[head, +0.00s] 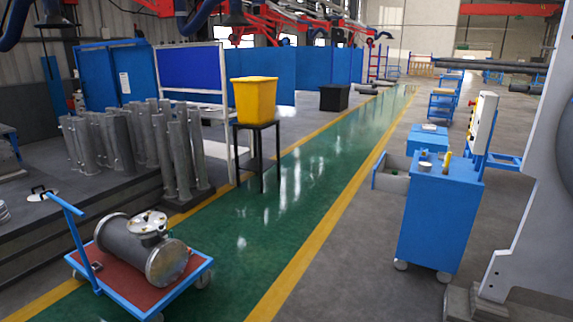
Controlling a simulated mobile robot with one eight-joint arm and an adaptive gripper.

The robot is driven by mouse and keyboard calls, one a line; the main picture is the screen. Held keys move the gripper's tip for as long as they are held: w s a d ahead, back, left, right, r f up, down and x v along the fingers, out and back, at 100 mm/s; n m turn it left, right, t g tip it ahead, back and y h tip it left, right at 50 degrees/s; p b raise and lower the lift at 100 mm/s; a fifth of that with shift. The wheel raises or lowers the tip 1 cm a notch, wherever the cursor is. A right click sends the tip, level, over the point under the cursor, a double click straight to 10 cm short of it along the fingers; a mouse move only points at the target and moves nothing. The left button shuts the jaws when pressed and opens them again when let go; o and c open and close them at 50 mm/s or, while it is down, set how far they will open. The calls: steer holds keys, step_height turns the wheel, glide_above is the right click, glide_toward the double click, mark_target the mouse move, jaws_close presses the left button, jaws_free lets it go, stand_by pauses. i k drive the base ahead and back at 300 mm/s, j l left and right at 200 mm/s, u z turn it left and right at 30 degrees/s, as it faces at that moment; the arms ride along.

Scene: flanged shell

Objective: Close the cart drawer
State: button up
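A blue tool cart (441,218) on wheels stands right of centre on the grey floor. Its drawer (378,178) is open and sticks out to the left from the upper part of the cart. A few small objects, including a yellow one (446,161), stand on the cart top. An upright panel with a white and yellow face (482,122) rises at its back right. My gripper is not in view.
A blue push cart (199,276) carries a grey flanged shell (133,246) at lower left. A yellow bin (254,99) sits on a black stand. A green lane (250,240) runs clear left of the drawer. A large pale structure (525,225) fills the right edge.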

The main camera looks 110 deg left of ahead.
mark_target(382, 180)
steer(key=j+u, duration=0.25)
steer(key=u, duration=0.2)
steer(key=j+u, duration=0.25)
steer(key=u, duration=0.2)
steer(key=j+u, duration=0.3)
steer(key=u, duration=0.15)
steer(key=j+u, duration=0.25)
steer(key=u, duration=0.2)
steer(key=i+j+u, duration=0.1)
steer(key=u, duration=0.4)
steer(key=i+j+u, duration=0.15)
steer(key=u, duration=0.3)
steer(key=i+j+u, duration=0.55)
steer(key=i, duration=0.35)
steer(key=i+j+u, duration=0.15)
steer(key=i+u, duration=0.15)
steer(key=i, duration=0.15)
